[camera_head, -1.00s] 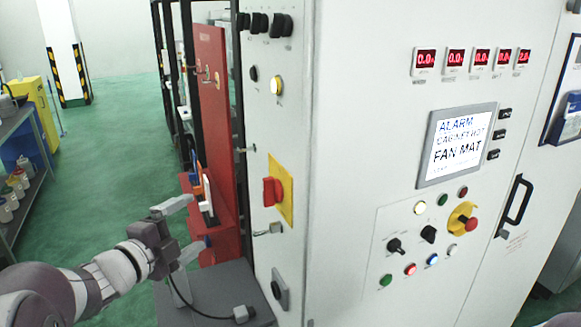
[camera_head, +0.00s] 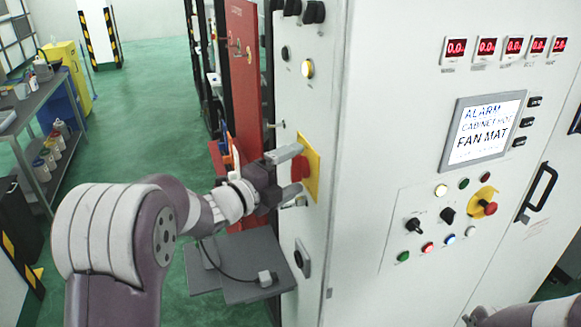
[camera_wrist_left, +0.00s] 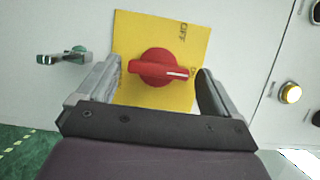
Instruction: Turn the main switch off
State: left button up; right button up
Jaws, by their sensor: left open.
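The main switch is a red rotary knob (camera_head: 299,168) on a yellow plate (camera_head: 313,160), on the narrow side of the white cabinet. In the left wrist view the knob (camera_wrist_left: 157,68) lies nearly level, its white mark pointing right; an OFF label (camera_wrist_left: 183,31) is printed at the plate's upper right. My left gripper (camera_head: 293,172) is open at the plate, its fingers to either side of the knob. In the wrist view gaps show between both fingers and the knob, so they appear apart from it. My right gripper is out of view.
A latch handle (camera_wrist_left: 65,56) sits beside the plate, and a lit yellow button (camera_head: 307,68) is above it. A grey shelf (camera_head: 240,262) stands below. The cabinet front has a screen (camera_head: 484,130), knobs and an emergency stop (camera_head: 488,207). Green floor lies open at left.

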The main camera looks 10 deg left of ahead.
pick_arm(q)
jog(key=shift+w+a+f, duration=0.15)
jog(key=shift+w, duration=0.15)
jog(key=c, duration=1.1)
jog(key=shift+o, duration=0.3)
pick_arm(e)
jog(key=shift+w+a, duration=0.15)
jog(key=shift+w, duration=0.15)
pick_arm(q)
jog(key=shift+n+g+p, duration=0.4)
jog(key=shift+n+p, duration=0.5)
jog(key=shift+p, duration=0.15)
jog(key=shift+w+r+n+g+p, duration=0.1)
jog(key=shift+n+g+p, duration=0.9)
jog(key=shift+p, duration=1.45)
jog(key=shift+r+n+g+p, duration=0.1)
jog(key=shift+n+g+p, duration=0.3)
jog(key=shift+n+p, duration=1.65)
jog(key=shift+w+r+n+g+p, duration=0.1)
jog(key=shift+n+g+p, duration=0.7)
jog(key=shift+p, duration=2.05)
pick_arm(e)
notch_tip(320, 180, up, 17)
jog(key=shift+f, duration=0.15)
